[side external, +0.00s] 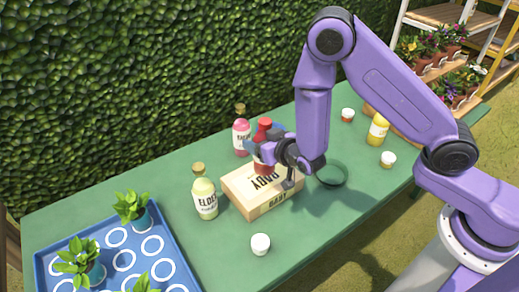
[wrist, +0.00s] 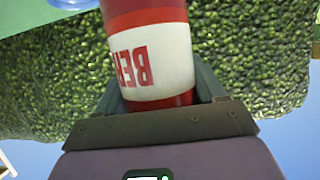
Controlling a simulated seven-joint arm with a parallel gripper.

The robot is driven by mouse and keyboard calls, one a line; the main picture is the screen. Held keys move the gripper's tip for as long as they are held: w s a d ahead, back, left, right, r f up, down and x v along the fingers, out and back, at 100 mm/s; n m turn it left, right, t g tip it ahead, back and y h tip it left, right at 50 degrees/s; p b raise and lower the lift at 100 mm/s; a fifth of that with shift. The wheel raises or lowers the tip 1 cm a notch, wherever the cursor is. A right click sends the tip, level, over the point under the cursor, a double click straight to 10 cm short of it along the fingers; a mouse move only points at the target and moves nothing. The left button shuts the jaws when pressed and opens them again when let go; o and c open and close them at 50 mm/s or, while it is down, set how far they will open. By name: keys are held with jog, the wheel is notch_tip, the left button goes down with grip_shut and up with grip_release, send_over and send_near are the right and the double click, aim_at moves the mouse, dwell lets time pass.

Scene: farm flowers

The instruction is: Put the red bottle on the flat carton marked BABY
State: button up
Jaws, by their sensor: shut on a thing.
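The red bottle (side external: 264,130) is upright at the flat carton marked BABY (side external: 245,196), over its back part. Whether its base touches the carton top cannot be made out, as my gripper hides part of it. My gripper (side external: 268,157) is shut on the red bottle from the right side. In the wrist view the red bottle (wrist: 150,55) fills the space between the fingers, its white label with red letters facing the camera. The carton is light wood-coloured and lies flat on the green table.
A pale ELDER bottle (side external: 205,199) stands just left of the carton and a pink bottle (side external: 241,138) behind it. A white-topped jar (side external: 260,244) is in front. A green ring-shaped dish (side external: 331,174) lies right. A blue tray (side external: 185,262) with plants fills the left end.

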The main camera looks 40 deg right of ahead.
jog(key=shift+w+f, duration=0.3)
jog(key=shift+f, duration=1.55)
jog(key=o, duration=1.4)
jog(key=shift+f, duration=0.15)
jog(key=shift+s+a+r, duration=0.1)
jog(key=shift+s+r, duration=0.15)
jog(key=v, duration=0.7)
